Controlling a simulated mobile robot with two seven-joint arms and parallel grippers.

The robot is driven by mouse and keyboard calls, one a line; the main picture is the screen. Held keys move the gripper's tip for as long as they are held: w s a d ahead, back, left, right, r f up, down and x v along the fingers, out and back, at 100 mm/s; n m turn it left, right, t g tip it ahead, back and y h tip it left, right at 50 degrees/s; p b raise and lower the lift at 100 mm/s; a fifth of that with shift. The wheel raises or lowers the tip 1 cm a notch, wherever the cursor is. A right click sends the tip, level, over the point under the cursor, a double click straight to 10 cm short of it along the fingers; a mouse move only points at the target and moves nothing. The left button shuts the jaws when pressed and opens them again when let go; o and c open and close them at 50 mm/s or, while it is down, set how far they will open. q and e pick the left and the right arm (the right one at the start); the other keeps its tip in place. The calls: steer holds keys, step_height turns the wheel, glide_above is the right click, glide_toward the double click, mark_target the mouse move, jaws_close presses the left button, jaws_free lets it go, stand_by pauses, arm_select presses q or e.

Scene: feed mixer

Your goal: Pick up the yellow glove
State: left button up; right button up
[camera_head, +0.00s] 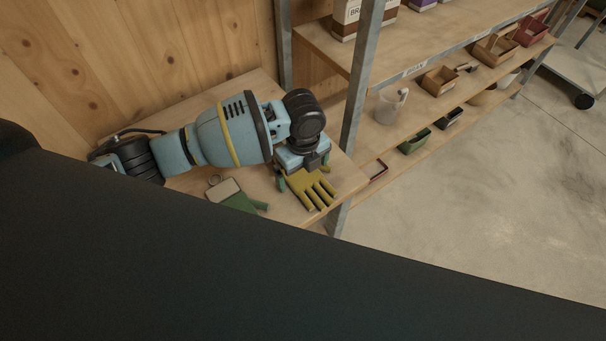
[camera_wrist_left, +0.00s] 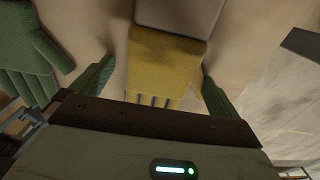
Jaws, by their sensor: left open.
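The yellow glove (camera_head: 314,187) lies on the wooden bench top (camera_head: 285,207) in the head view, fingers toward the lower right. My left gripper (camera_head: 297,183) is directly above it, pointing down. In the left wrist view the yellow glove (camera_wrist_left: 163,65) lies between the two green fingers of my left gripper (camera_wrist_left: 160,85). The fingers are spread, with one on each side of the glove. I cannot tell whether they touch it. The glove's cuff end has a pale flat piece. My right gripper is not in view.
A green glove (camera_head: 240,198) lies on the bench to the left; it also shows in the left wrist view (camera_wrist_left: 28,62). A metal shelf post (camera_head: 358,85) stands close to my arm. Shelves with a clear jug (camera_head: 388,105) and several small bins are on the right.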

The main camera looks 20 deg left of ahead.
mark_target(303, 174)
arm_select(q)
steer(key=c, duration=1)
steer(key=shift+r, duration=0.1)
steer(key=shift+r, duration=0.5)
steer(key=shift+c, duration=0.2)
step_height(303, 174, up, 2)
steer(key=shift+w+r, duration=0.1)
steer(key=shift+r, duration=0.05)
steer(key=s+d+r, duration=0.1)
steer(key=s+d, duration=0.8)
steer(key=d, duration=0.4)
steer(key=shift+d+r, duration=0.25)
steer(key=shift+r, duration=0.05)
